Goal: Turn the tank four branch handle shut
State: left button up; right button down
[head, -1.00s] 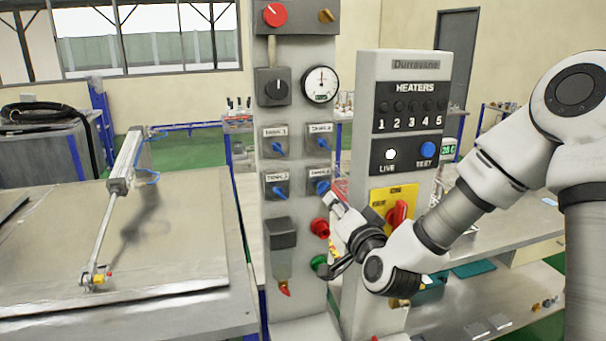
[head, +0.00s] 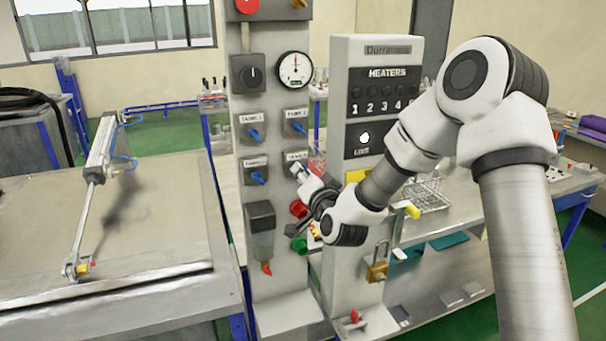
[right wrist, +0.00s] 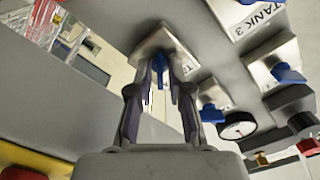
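The tank four branch handle is the lower right one of the blue handles on the grey panel. Its plate (head: 293,157) shows in the head view, but the gripper hides most of the handle. In the right wrist view the blue handle (right wrist: 160,68) stands out from its metal plate (right wrist: 168,42). My right gripper (right wrist: 162,80) reaches up to that plate, one finger on each side of the handle. Small gaps seem to show between fingers and handle; firm contact is not clear. In the head view my right gripper (head: 303,175) is at the plate. My left gripper is not in view.
The tank three handle (head: 257,177) is close on the left, and another blue handle (head: 297,130) is just above. A red button (head: 298,208) and a green button (head: 299,244) sit below. The heaters cabinet (head: 344,95) stands close on the right, with a padlock (head: 377,270) low on it.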

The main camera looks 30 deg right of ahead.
jog(key=shift+m+b, duration=0.3)
jog(key=shift+b, duration=0.4)
jog(key=c, duration=1.3)
grip_release()
jog(key=shift+w, duration=0.15)
jog(key=v, duration=0.7)
jog(key=shift+s, duration=0.2)
jog(key=shift+f, duration=0.1)
